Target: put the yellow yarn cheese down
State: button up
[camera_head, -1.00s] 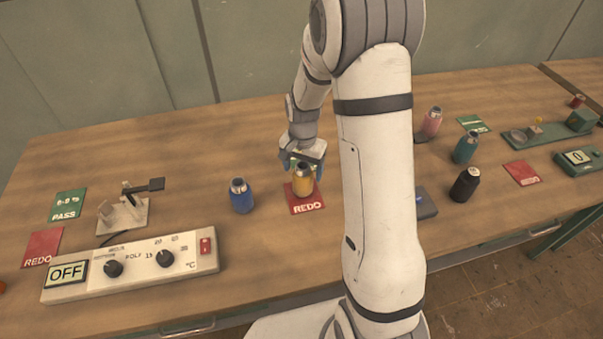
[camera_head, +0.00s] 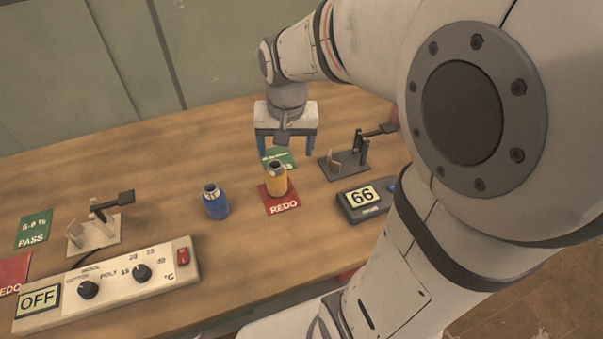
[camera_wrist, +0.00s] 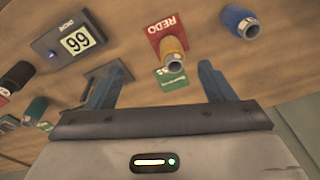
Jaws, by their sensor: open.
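The yellow yarn cheese (camera_head: 276,181) stands upright on the red REDO card (camera_head: 283,206), with its grey top showing. It also shows in the wrist view (camera_wrist: 173,50), on the red card there (camera_wrist: 166,32). My gripper (camera_head: 287,146) is open and empty, above the table behind the yellow cheese and over a green card (camera_head: 280,158). In the wrist view its two blue fingers stand wide apart (camera_wrist: 160,88) with nothing between them, and the yellow cheese is beyond the fingertips.
A blue cheese (camera_head: 215,202) stands just left of the REDO card. A control box showing OFF (camera_head: 110,285) lies front left. Dark and green cheeses show at the wrist view's left edge.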

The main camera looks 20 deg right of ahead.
jog(key=s+r+n+t, duration=0.1)
jog(key=s+r+n, duration=0.1)
jog(key=s, duration=0.9)
jog(key=shift+a+n+t, duration=0.2)
jog(key=shift+n+t, duration=0.1)
jog(key=shift+n, duration=0.6)
